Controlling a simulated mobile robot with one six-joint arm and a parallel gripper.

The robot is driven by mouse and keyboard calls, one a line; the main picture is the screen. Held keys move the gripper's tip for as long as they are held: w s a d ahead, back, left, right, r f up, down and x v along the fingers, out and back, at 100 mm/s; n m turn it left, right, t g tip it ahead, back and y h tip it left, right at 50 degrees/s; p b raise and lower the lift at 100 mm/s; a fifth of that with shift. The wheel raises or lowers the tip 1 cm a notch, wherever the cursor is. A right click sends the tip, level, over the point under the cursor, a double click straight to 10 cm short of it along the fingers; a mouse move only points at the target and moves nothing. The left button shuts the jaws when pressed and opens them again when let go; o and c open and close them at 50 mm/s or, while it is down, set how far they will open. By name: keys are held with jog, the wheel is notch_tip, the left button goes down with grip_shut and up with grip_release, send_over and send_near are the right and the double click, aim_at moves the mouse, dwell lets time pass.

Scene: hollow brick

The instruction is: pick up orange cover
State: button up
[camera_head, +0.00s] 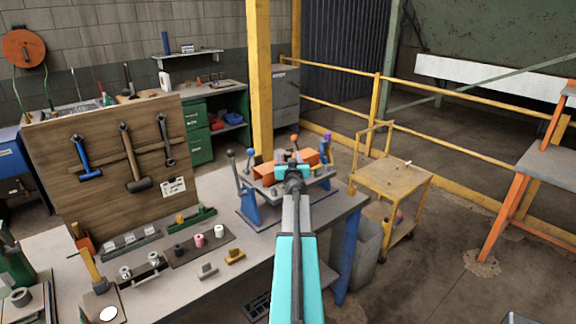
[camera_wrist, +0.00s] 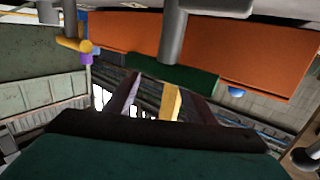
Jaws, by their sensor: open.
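The orange cover (camera_head: 309,157) sits on the raised fixture (camera_head: 268,209) at the far right end of the workbench. In the wrist view the cover (camera_wrist: 200,45) is a wide orange slab across the upper part, with grey posts in front of it. My teal gripper (camera_head: 292,171) is at the fixture and overlaps the middle of the cover in the head view. My gripper is open. I cannot tell whether its fingers touch the cover. Part of the cover is hidden behind my gripper.
Blue-knobbed (camera_head: 250,153) and orange-knobbed (camera_head: 294,138) levers stand around the fixture. A wooden tool board (camera_head: 105,205) stands at the left of the bench (camera_head: 215,292). A yellow cart (camera_head: 392,181) is to the right, beyond a gap of floor.

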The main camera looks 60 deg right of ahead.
jog(key=shift+x, duration=1.05)
jog(key=shift+a, duration=0.1)
jog(key=shift+c, duration=0.5)
jog(key=c, duration=1.2)
jog(key=shift+o, duration=0.2)
jog(key=shift+r, duration=0.15)
grip_shut()
notch_tip(320, 180, up, 10)
jog(key=p, duration=0.6)
jog(key=shift+f+p, duration=0.2)
jog(key=shift+p, duration=0.2)
